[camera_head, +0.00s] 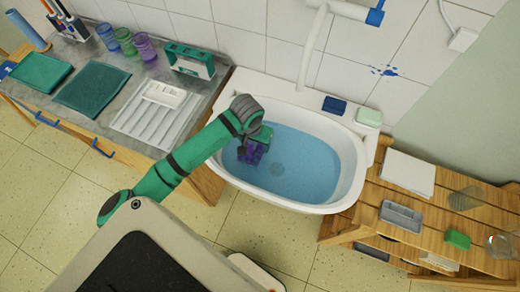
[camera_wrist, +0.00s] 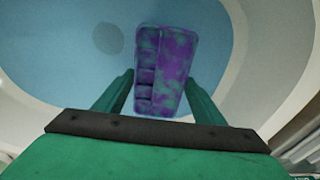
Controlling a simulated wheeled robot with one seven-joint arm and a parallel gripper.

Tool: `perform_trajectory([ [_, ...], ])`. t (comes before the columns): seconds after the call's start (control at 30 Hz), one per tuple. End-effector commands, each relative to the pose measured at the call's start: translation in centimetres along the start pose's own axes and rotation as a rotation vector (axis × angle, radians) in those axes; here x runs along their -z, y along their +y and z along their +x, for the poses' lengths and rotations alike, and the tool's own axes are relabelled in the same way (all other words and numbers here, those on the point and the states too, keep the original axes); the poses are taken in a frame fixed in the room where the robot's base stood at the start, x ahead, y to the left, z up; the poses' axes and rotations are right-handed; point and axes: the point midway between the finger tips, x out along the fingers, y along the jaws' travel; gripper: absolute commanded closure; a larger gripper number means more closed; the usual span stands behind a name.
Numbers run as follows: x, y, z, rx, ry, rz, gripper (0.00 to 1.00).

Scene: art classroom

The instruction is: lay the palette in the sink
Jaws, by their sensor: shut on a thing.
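The palette (camera_wrist: 172,68) is a small rectangular piece with purple and green smears and a row of small wells along one side. In the wrist view it lies between the two fingers of my gripper (camera_wrist: 158,95), which is shut on it. In the head view the palette (camera_head: 252,153) shows below my gripper (camera_head: 256,143), inside the outline of the sink basin at its left part. The sink (camera_head: 350,165) is white with a blue inside and a drain. I cannot tell whether the palette touches the basin floor.
A white ribbed drainboard with a small white palette (camera_head: 164,94) lies on the left counter. A dark blue sponge (camera_head: 334,105) and a pale green soap (camera_head: 369,117) sit on the sink's back rim. A wooden shelf (camera_head: 350,222) stands at the right. A white faucet (camera_head: 311,50) rises behind the basin.

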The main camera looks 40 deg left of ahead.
Motion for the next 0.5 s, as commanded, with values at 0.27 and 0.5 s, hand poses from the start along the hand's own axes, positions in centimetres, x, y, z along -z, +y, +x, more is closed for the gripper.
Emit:
perform_trajectory([
  [0.27,-0.3,0.0,2.1,-0.001,0.0,0.0,0.63],
  [0.5,-0.8,-0.1,5.0,0.0,-0.001,-0.002,0.63],
])
